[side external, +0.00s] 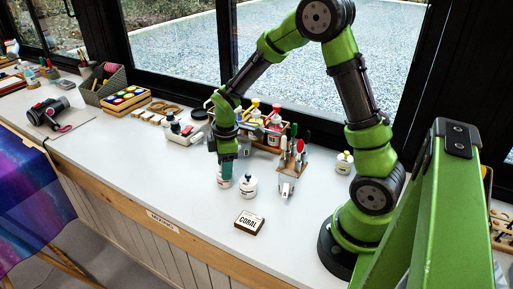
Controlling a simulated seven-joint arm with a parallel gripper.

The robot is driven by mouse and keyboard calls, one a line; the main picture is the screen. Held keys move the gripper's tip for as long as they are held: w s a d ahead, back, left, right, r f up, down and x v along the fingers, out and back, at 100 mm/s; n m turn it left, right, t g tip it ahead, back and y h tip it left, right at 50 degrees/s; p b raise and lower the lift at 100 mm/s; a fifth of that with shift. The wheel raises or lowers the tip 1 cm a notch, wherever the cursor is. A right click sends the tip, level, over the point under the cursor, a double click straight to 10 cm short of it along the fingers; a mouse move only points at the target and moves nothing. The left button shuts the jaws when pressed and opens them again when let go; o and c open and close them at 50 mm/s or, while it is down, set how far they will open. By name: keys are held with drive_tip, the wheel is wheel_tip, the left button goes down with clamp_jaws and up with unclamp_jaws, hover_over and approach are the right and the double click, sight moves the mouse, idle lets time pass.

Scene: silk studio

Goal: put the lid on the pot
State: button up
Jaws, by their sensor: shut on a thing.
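My gripper (227,159) points down over a small white pot (223,183) with a reddish mark on its side. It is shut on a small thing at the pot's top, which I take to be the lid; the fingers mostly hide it. I cannot tell whether the lid touches the pot's rim. A second white pot (248,187) with a dark mark stands close on the right, with a rounded top.
A small block marked CORAL (249,222) lies in front. Another white pot with yellow (344,162) stands near my arm. The counter's front left (150,180) is clear.

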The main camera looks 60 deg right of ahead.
drive_tip(key=shift+f, duration=0.15)
drive_tip(key=o, duration=1.1)
wheel_tip(320, 180, up, 17)
drive_tip(key=s, duration=0.1)
drive_tip(key=shift+s, duration=0.3)
drive_tip(key=shift+f, duration=0.1)
